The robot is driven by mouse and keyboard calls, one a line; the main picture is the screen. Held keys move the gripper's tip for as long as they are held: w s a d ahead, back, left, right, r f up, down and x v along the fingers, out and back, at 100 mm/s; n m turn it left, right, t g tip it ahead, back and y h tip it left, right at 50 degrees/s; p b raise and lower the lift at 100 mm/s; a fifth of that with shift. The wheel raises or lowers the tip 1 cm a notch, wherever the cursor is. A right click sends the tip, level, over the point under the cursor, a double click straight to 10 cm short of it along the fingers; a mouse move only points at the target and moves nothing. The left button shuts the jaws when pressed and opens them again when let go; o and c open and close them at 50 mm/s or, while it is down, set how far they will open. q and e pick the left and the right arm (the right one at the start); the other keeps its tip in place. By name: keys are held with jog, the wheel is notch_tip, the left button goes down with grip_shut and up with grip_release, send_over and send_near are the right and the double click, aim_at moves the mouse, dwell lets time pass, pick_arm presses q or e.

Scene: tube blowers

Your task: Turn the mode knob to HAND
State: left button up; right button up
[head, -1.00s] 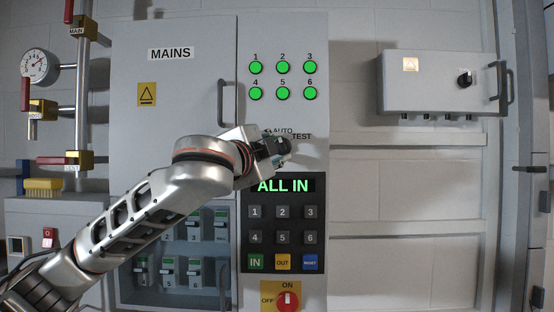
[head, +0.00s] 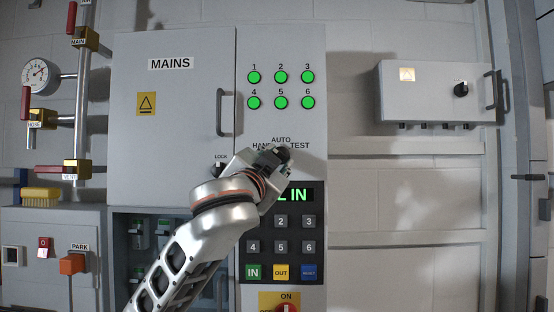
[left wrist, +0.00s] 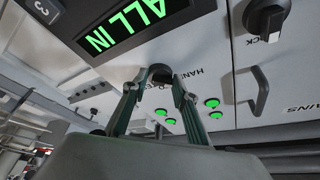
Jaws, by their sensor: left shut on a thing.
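The mode knob (left wrist: 160,74) is a dark knob on the grey panel, with the labels HAND, AUTO and TEST around it in the head view. My left gripper (head: 276,157) covers most of the knob there. In the left wrist view my left gripper (left wrist: 155,86) is shut on the knob, one finger on each side. The HAND label (left wrist: 187,76) lies to the right of the knob in that view. I cannot tell which label the knob points at. My right gripper is not in view.
A LOCK knob (head: 220,169) sits just left of my left gripper. Several green lamps (head: 281,90) are lit above. The partly covered display (head: 300,195) and keypad (head: 281,246) are below. A grey box with a knob (head: 437,92) hangs at the right.

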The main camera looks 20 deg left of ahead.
pick_arm(q)
jog(key=shift+s+a+r, duration=0.15)
jog(key=shift+a+r, duration=0.1)
jog(key=shift+r, duration=0.2)
jog(key=o, duration=0.9)
jog(key=shift+o, duration=0.2)
jog(key=shift+f, duration=0.15)
jog(key=shift+f, duration=0.1)
jog(key=shift+d, duration=0.1)
jog(key=v, duration=1.2)
